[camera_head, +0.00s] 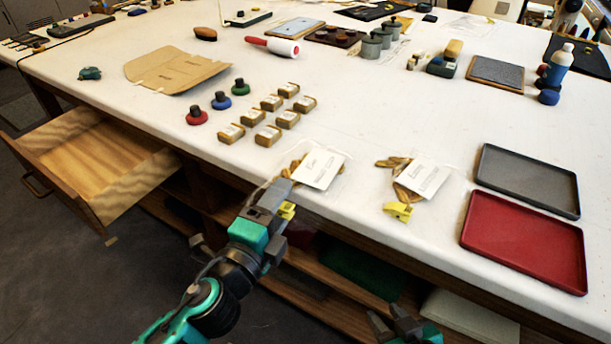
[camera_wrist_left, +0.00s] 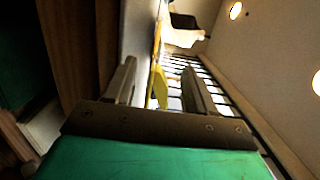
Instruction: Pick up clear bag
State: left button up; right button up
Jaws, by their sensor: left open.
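A clear bag with a white label and brown contents (camera_head: 318,168) lies near the table's front edge. A second clear bag (camera_head: 420,178) lies to its right, with a yellow clip (camera_head: 398,211) at its near end. My left gripper (camera_head: 275,193) is open at the table's front edge, at the near end of the first bag. A yellow clip (camera_head: 287,210) shows beside its fingers. In the left wrist view a yellow piece (camera_wrist_left: 158,88) shows between the two spread fingers. I cannot tell whether they touch it. My right gripper (camera_head: 392,322) is low in front of the table, fingers apart.
A red tray (camera_head: 525,240) and a grey tray (camera_head: 530,180) lie at the right. Several small brown labelled blocks (camera_head: 268,135) and red, blue and green knobs (camera_head: 221,101) stand left of the bags. An open wooden drawer (camera_head: 90,165) juts out at the left.

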pick_arm(q)
jog(key=shift+w+d, duration=0.2)
jog(key=shift+w, duration=0.15)
grip_shut()
dwell(0.3)
